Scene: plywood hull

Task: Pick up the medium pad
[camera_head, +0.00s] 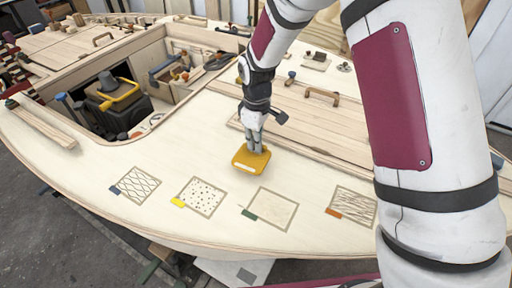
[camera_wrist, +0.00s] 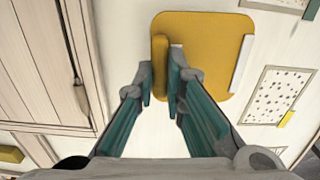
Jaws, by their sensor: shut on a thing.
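A yellow square pad (camera_head: 251,160) with a raised grip bar and a pale strip on one edge is at the middle of the pale deck, above the row of patterned squares. In the wrist view the pad (camera_wrist: 205,50) fills the upper middle. My gripper (camera_head: 256,148) is over the pad with its fingers pointing down. In the wrist view my gripper (camera_wrist: 161,72) is shut on the pad's yellow grip bar, one finger on each side. I cannot tell whether the pad touches the deck. No lettering shows that marks it as medium.
Patterned squares with coloured tabs lie along the near deck, including a dotted one (camera_head: 203,197) with a yellow tab. An open cockpit (camera_head: 150,75) with tools is at left. A plank hatch (camera_head: 310,130) with a wooden handle is right of my gripper. Bare deck surrounds the pad.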

